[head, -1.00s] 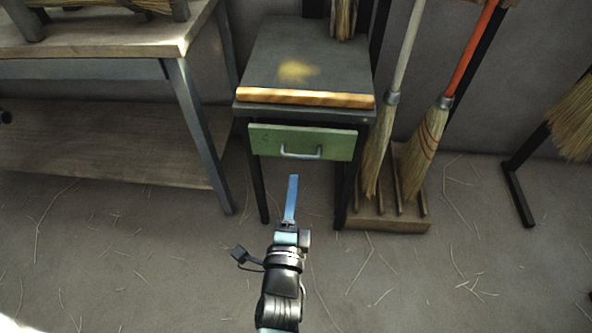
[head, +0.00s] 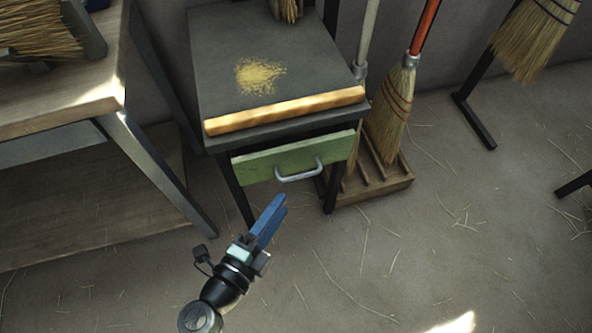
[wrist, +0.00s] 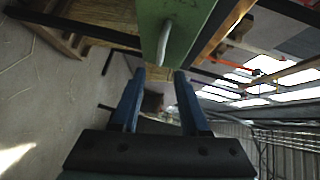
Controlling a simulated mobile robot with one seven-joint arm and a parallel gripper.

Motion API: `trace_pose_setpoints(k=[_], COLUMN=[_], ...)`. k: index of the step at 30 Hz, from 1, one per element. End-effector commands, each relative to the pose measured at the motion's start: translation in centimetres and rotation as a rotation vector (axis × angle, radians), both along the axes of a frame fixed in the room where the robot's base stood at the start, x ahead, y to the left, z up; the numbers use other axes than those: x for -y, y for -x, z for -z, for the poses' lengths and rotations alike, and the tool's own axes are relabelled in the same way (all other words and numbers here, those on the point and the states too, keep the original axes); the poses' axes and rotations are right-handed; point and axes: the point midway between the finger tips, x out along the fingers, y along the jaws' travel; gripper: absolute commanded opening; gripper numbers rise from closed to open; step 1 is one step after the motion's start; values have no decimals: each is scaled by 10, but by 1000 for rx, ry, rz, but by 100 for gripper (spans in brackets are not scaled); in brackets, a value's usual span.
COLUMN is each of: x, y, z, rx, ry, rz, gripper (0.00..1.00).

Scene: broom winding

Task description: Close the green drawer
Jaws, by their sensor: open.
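The green drawer (head: 293,160) is under the top of a small dark table, and its front stands out a little from the frame. A curved metal handle (head: 299,171) is on its front. In the wrist view the green drawer front (wrist: 176,22) is at the top middle, with the handle (wrist: 165,43) just beyond the fingertips. My gripper (head: 279,207) has blue fingers and is in front of and below the drawer in the head view. In the wrist view my gripper (wrist: 158,75) is open, with nothing between its fingers.
The small table (head: 210,60) has a wooden strip (head: 285,110) along its front edge and a patch of yellowish dust on top. A workbench (head: 75,100) stands at the left. Brooms (head: 392,105) stand in a wooden rack (head: 395,185) at the right. The floor in front is clear apart from straw.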

Motion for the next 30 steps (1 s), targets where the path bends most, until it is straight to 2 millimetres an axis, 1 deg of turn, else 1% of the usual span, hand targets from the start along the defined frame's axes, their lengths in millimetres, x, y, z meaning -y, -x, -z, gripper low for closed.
trace_pose_setpoints(k=[1,6,9,13,18,27,29,30], x=[5,23,31,39,44,45,45,45], y=[-11,-43,-59,-75,-85,-87,-87,-86], z=[3,9,11,13,14,13,13,13], rx=[5,5,5,4,3,2,2,2], ry=[0,0,0,0,0,0,0,0], rz=[2,2,2,0,-2,-2,-2,-2], gripper=[45,45,45,45,45,45,34,27])
